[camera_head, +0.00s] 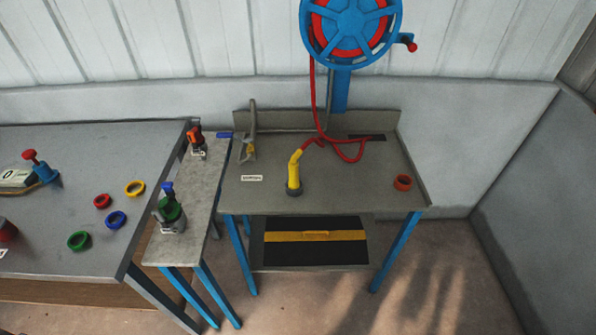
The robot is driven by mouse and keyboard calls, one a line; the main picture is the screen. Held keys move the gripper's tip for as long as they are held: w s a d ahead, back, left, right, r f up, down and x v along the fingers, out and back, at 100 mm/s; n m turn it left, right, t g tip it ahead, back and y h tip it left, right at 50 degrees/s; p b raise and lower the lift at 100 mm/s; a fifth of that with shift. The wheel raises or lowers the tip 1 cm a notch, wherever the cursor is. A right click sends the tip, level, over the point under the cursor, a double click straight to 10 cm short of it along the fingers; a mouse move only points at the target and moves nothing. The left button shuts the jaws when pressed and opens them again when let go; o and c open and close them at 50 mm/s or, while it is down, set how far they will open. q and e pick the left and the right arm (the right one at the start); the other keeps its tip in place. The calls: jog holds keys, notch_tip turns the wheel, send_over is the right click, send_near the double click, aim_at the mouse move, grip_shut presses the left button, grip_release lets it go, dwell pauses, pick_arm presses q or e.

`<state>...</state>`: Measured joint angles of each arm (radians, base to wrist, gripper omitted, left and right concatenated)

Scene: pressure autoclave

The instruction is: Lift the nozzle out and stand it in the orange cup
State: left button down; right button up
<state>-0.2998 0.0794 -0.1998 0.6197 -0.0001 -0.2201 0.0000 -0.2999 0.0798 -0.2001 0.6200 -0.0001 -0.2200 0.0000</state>
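The yellow nozzle (294,172) stands nearly upright on the right-hand table, its lower end in a dark round holder (294,192) near the front edge. Its bent top joins a red hose (348,157) that loops over the tabletop. The orange cup (403,182), small and round with a dark opening, stands near the table's right edge, apart from the nozzle. No nozzle shows in it. Neither of my grippers is in view.
A blue hose reel (351,20) stands behind the table (345,200). A grey lever-like fixture (249,140) is at its back left. A narrow bench (193,220) with valves adjoins it. The left table (60,200) holds coloured rings. The tabletop between nozzle and cup is clear.

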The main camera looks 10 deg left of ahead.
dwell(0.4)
pick_arm(q)
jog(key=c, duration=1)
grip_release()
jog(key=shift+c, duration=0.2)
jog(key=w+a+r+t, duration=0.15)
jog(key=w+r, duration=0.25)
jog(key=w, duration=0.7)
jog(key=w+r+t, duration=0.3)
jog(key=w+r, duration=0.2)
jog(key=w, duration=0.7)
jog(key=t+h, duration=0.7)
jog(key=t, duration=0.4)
send_near(291, 167)
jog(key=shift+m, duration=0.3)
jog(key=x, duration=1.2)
